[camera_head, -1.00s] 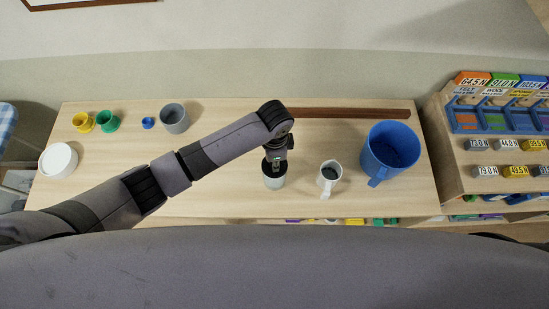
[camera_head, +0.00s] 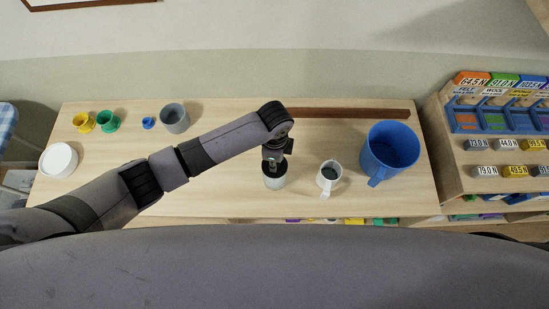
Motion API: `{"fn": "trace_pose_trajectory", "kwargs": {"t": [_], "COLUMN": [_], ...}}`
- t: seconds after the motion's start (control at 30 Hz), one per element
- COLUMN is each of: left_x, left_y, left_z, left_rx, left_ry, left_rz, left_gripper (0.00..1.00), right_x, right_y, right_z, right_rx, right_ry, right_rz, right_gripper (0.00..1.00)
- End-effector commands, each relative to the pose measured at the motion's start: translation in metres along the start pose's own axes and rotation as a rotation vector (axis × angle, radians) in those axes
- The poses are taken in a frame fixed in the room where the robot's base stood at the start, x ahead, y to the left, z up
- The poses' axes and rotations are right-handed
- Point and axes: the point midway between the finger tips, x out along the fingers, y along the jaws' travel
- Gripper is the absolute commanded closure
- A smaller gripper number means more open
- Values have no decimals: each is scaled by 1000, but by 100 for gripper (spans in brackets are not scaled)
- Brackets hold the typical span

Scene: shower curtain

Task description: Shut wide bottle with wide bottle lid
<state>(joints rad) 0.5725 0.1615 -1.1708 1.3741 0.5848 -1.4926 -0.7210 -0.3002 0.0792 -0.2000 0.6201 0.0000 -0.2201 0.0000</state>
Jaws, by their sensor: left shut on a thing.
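The wide bottle (camera_head: 275,182) is a small pale grey-green container standing upright on the wooden table near its front edge, in the middle of the head view. A dark round piece at its top, which looks like the wide bottle lid (camera_head: 267,173), sits at the mouth. My left gripper (camera_head: 273,169) points down right over the bottle and is shut on this dark lid. The fingers hide part of the lid, and I cannot tell whether it is seated flush. My right gripper is not in view.
A white jug (camera_head: 329,177) stands close right of the bottle, then a large blue jug (camera_head: 390,150). A brown bar (camera_head: 350,114) lies behind. A grey cup (camera_head: 174,118), small coloured cups and a white round container (camera_head: 59,160) stand left. The table between is clear.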

Motion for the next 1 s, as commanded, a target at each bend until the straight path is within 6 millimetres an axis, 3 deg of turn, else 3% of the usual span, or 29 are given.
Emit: {"fn": "trace_pose_trajectory", "kwargs": {"t": [0.43, 0.73, 1.0], "left_x": [1, 1, 1], "left_y": [0, 0, 0], "left_z": [1, 1, 0], "left_rx": [101, 451, 500], "left_ry": [-3, -2, -1], "left_rz": [1, 0, 1], "left_gripper": [100, 100, 100], "right_x": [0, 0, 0], "right_y": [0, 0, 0], "right_z": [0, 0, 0], "right_rx": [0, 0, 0], "right_ry": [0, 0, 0], "right_rz": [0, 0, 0], "right_gripper": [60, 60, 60]}}
